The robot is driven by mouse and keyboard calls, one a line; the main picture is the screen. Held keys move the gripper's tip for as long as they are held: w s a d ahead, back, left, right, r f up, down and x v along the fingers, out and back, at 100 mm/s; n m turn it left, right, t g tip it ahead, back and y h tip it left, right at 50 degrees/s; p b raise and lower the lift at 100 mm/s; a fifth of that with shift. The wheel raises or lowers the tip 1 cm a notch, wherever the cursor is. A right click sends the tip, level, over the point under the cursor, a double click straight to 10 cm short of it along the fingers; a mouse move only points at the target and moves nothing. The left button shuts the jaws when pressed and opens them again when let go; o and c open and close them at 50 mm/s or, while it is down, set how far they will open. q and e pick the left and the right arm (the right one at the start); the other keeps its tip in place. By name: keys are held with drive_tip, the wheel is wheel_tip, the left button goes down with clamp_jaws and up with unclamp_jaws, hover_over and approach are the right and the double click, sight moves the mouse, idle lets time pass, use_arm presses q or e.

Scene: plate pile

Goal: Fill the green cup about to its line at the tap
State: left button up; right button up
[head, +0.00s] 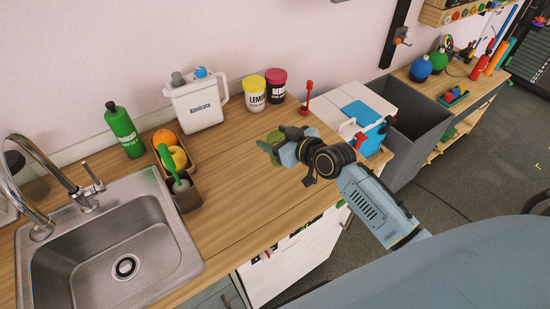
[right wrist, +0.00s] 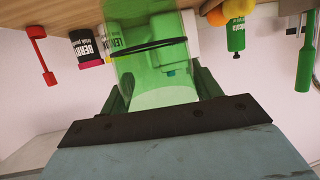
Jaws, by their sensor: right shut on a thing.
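The green see-through cup (head: 276,136) is at the right part of the wooden counter, partly hidden by my right gripper (head: 276,148). In the right wrist view the cup (right wrist: 152,65) fills the space between the fingers, with a dark line around it. My right gripper is shut on the cup. I cannot tell whether the cup touches the counter. The curved metal tap (head: 48,175) stands at the far left beside the sink (head: 190,262), well apart from the cup. No water stream shows. My left gripper is not in view.
A caddy (head: 187,197) with a green brush, a fruit tray (head: 185,142) and a green bottle (head: 123,131) stand beside the sink. A white jug (head: 197,106) and two jars (head: 254,95) stand along the wall. The counter between caddy and cup is clear.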

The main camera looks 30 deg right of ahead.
wheel_tip(320, 180, down, 3)
drive_tip(key=shift+f, duration=0.1)
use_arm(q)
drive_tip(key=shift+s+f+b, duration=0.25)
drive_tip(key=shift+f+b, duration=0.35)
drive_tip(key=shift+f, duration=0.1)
use_arm(e)
drive_tip(key=shift+f, duration=2)
drive_tip(key=shift+f, duration=0.2)
drive_tip(key=o, duration=0.9)
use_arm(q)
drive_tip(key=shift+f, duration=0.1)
use_arm(e)
drive_tip(key=shift+o, duration=0.4)
drive_tip(key=shift+r, duration=0.1)
